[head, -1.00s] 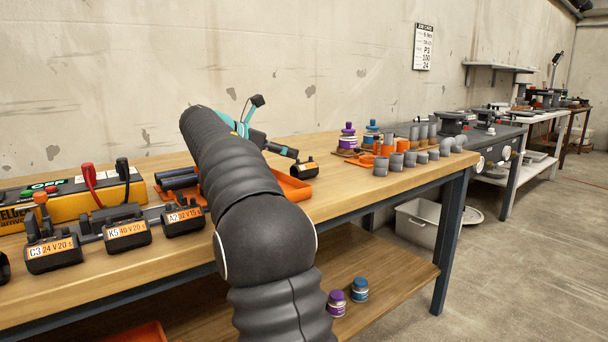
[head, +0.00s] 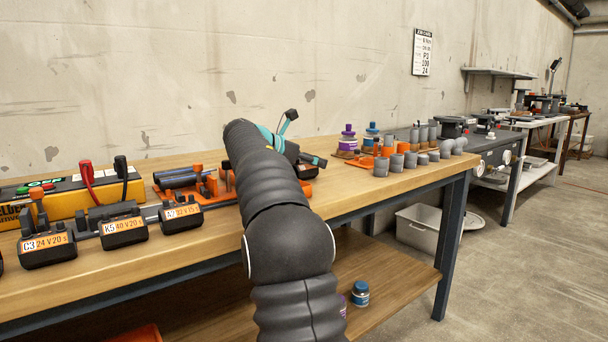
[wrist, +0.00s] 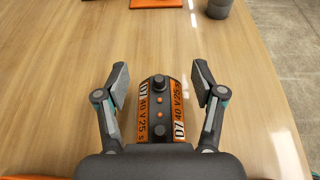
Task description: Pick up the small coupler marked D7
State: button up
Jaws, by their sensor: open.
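The small coupler marked D7 (wrist: 161,108) lies on the wooden bench in the wrist view. It is a dark, rounded block with orange labels reading "D7 40 V 25 s" and two dark knobs on top. My gripper (wrist: 162,88) is open, with one finger on each side of the coupler and a visible gap on both sides. Whether the fingers are level with it or above it is hard to tell. In the head view my arm covers most of the gripper and the coupler.
Couplers marked C3 (head: 46,247), K5 (head: 124,231) and A2 (head: 181,214) stand along the bench (head: 340,200) at left. Grey pipe fittings (head: 381,167) stand to the right. An orange tray (head: 165,192) lies behind my arm. Bare wood surrounds the coupler in the wrist view.

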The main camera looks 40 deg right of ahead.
grip_shut()
jog(key=shift+a+f, duration=0.1)
